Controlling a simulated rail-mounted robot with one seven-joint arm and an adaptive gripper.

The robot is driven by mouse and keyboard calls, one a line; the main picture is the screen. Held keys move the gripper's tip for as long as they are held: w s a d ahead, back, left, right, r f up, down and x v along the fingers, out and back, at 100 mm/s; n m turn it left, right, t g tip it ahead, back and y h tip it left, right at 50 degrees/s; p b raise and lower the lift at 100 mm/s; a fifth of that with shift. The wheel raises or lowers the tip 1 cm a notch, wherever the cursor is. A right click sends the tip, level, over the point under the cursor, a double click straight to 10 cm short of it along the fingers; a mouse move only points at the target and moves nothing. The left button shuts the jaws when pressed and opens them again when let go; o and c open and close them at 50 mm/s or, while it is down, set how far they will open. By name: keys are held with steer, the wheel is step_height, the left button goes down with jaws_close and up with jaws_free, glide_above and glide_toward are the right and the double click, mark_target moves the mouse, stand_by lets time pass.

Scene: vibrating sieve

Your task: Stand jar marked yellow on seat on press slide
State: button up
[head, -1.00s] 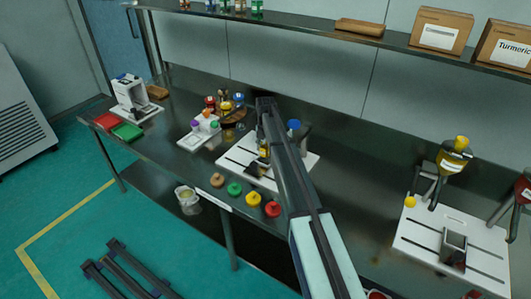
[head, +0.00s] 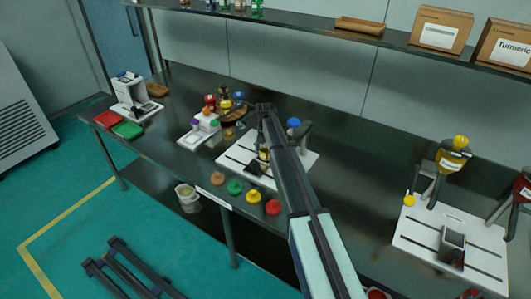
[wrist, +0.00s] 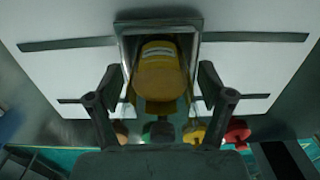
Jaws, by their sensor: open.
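The yellow-marked jar (wrist: 160,82) shows in the wrist view as a yellow-brown shape with a pale band near its top. It lies between the spread fingers of my gripper (wrist: 160,95), with a gap on each side. A grey metal-rimmed seat (wrist: 122,50) on the white base plate (wrist: 70,58) frames it. I cannot tell whether the jar rests fully on the seat. In the head view the jar (head: 264,153) is a small dark shape with yellow, beside my arm at the central press plate (head: 232,158). My arm hides much of the press there.
Tan, green, yellow and red knobs (head: 235,187) line the front edge. A second white plate (head: 420,232) with a dark box (head: 453,240) and a yellow-topped hopper (head: 455,155) stands right. A small white stand (head: 198,135) and several jars (head: 225,100) are left. Bench between plates is clear.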

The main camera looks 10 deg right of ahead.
step_height(320, 180, up, 12)
steer(key=b, duration=0.3)
steer(key=shift+r+b, duration=0.15)
steer(key=shift+b, duration=0.2)
